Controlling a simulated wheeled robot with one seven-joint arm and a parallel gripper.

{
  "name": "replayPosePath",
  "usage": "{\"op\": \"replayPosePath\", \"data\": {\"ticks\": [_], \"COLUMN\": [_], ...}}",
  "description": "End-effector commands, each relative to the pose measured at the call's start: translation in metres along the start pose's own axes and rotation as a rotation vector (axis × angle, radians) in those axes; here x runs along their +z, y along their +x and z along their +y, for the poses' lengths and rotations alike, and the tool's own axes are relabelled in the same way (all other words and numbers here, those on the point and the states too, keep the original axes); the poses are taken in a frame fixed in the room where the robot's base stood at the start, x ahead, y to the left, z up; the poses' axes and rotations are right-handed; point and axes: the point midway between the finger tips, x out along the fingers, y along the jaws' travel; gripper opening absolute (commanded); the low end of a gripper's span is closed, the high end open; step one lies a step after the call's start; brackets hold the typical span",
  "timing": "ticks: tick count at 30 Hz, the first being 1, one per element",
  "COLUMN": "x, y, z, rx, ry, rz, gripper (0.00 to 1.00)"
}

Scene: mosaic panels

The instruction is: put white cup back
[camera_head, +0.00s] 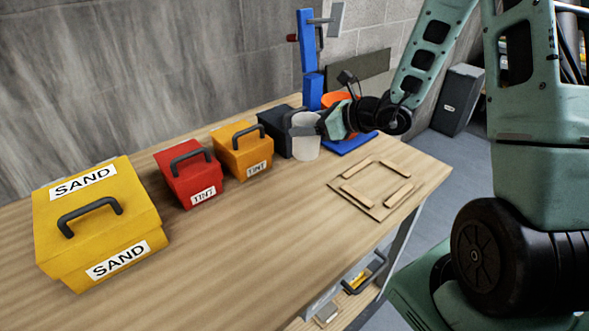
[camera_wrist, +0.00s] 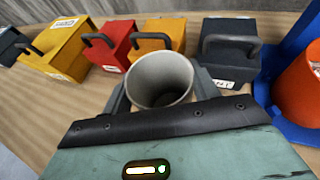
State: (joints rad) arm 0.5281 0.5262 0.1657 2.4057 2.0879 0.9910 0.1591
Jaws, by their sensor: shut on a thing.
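The white cup (camera_head: 306,140) is upright in my gripper (camera_head: 303,131), in front of the dark grey tint box. In the wrist view the cup (camera_wrist: 160,80) stands between the two fingers of my gripper (camera_wrist: 160,92), its open mouth showing an empty-looking inside. My gripper is shut on the cup's sides. The cup's base is at or just above the wooden table (camera_head: 270,215); I cannot tell whether it touches.
Yellow sand box (camera_head: 145,210), red tint box (camera_head: 190,187) and orange tint box (camera_head: 233,160) stand left of the cup. The dark box (camera_head: 272,133) is behind it. A blue stand (camera_head: 312,92) and orange bucket (camera_wrist: 300,88) are right. A wooden frame (camera_head: 372,207) lies in front.

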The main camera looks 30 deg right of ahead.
Motion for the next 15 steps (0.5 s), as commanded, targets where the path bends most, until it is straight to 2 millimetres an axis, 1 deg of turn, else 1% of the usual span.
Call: {"op": "replayPosePath", "data": {"ticks": [2,9,12,15], "x": [-0.005,-0.038,-0.049,-0.053], "y": [0.002,0.016,0.020,0.022], "z": [0.000,0.001,0.000,0.000], "rx": [0.001,0.003,0.001,0.001], "ry": [0.003,0.006,0.003,0.002], "rz": [0.002,0.002,0.002,0.000], "gripper": [0.31,0.31,0.31,0.31]}}
